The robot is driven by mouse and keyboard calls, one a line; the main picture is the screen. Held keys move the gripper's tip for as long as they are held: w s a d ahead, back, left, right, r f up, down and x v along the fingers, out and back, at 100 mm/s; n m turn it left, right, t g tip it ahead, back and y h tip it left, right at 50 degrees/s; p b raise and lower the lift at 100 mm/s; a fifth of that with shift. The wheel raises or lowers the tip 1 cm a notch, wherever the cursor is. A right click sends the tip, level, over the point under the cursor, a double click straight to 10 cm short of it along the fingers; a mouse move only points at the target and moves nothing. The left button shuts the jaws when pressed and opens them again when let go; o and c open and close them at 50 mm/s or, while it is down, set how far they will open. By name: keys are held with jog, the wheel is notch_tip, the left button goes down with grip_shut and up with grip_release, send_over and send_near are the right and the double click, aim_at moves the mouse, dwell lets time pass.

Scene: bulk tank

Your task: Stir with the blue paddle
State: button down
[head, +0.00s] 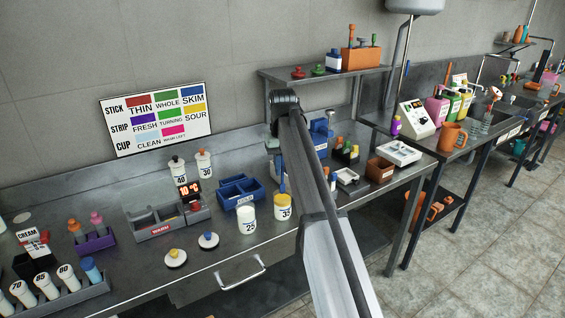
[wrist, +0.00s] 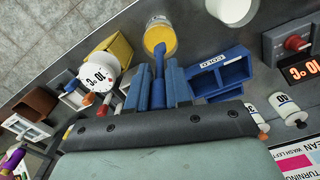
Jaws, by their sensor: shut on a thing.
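The blue paddle (wrist: 158,72) is held upright-looking between the blue fingers of my gripper (wrist: 159,88), which is shut on it. Its tip overlaps the yellow contents of the cup marked 35 (wrist: 160,36); I cannot tell how deep it reaches. In the head view the paddle (head: 281,175) stands over the mouth of the same cup (head: 283,208), left of my arm. My arm hides most of the gripper there.
A white cup marked 25 (head: 247,219) stands just left of the yellow cup. A blue compartment box (head: 240,190) and a grey warmer (head: 168,224) with a red display are behind it. Two lids (head: 208,241) lie at the front left. Small boxes crowd the right.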

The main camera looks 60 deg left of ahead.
aim_at(282, 183)
jog(key=shift+f, duration=3.35)
jog(key=shift+f, duration=0.1)
jog(key=shift+s, duration=0.1)
